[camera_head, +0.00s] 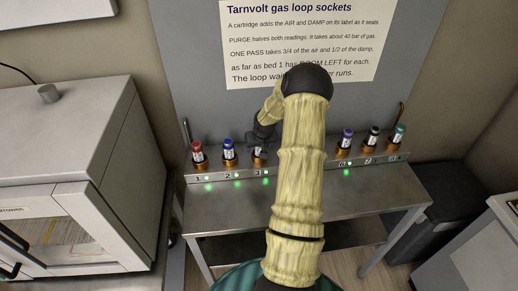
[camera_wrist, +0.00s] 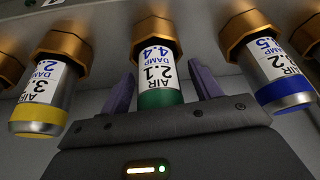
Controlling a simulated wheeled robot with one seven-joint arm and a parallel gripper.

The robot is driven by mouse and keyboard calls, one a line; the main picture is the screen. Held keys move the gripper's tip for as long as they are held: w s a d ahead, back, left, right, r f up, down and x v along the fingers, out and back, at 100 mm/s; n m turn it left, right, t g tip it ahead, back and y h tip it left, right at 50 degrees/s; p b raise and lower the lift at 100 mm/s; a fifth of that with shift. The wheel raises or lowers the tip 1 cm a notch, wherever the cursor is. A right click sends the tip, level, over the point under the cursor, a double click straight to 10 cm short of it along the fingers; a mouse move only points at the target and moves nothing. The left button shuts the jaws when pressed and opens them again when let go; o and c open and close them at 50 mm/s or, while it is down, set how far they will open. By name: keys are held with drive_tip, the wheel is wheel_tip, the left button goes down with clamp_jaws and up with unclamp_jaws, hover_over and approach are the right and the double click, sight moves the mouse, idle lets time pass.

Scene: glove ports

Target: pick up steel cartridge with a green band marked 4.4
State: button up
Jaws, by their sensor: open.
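The steel cartridge with a green band (camera_wrist: 160,98) sits in an orange collar in the wrist view. Its label, seen upside down, reads AIR 2.1 and DAMP 4.4. My gripper (camera_wrist: 160,72) is open, with one finger on each side of this cartridge and a visible gap on both sides. In the head view my gripper (camera_head: 262,136) is at the socket marked 3, where a cartridge (camera_head: 259,153) shows only in part below it.
In the wrist view a yellow-banded cartridge (camera_wrist: 42,97) stands left and a blue-banded one (camera_wrist: 283,82) right, both close to the fingers. In the head view, red (camera_head: 197,150), blue (camera_head: 228,149) and teal-topped (camera_head: 399,134) cartridges line the rack. My arm hides its middle.

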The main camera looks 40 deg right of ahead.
drive_tip(key=c, duration=1.2)
drive_tip(key=shift+r, duration=0.15)
wheel_tip(320, 180, up, 10)
drive_tip(key=shift+f+b, duration=0.1)
drive_tip(key=shift+b, duration=0.95)
